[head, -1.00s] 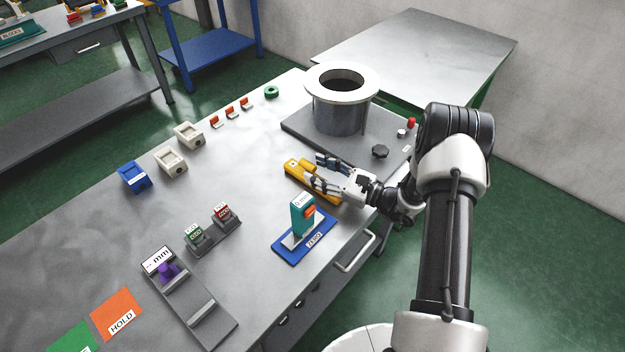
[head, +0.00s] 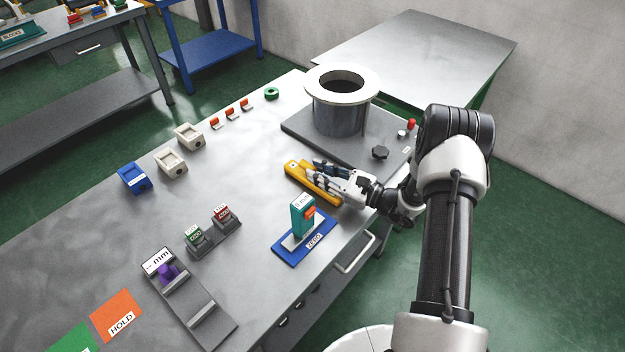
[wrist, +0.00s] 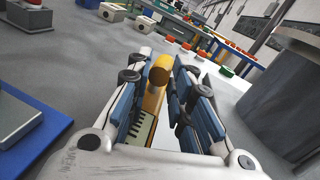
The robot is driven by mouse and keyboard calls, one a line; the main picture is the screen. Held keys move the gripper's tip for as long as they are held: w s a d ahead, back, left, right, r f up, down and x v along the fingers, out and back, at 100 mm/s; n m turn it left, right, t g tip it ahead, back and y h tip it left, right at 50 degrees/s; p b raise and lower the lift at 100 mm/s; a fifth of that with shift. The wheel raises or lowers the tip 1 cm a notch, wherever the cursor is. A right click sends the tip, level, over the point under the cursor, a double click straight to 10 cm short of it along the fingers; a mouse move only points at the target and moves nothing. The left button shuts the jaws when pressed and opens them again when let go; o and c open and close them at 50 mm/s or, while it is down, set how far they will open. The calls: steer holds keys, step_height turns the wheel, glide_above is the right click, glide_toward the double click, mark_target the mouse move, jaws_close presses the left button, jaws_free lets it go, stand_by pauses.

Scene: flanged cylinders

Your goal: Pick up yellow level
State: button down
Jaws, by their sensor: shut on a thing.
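The yellow level (head: 296,168) lies on the grey bench near its front edge, between the flanged cylinder and the blue ZERO stand. My gripper (head: 316,173) is shut on it, with the fingers across its middle part. In the wrist view the yellow level (wrist: 156,80) shows between the two blue-padded fingers (wrist: 160,92). The fingers and palm hide much of the level. I see no clear gap between it and the bench.
The teal gauge (head: 302,214) on the blue ZERO base (head: 283,249) stands in front.

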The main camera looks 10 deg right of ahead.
step_height(320, 180, up, 20)
steer(key=p, duration=0.6)
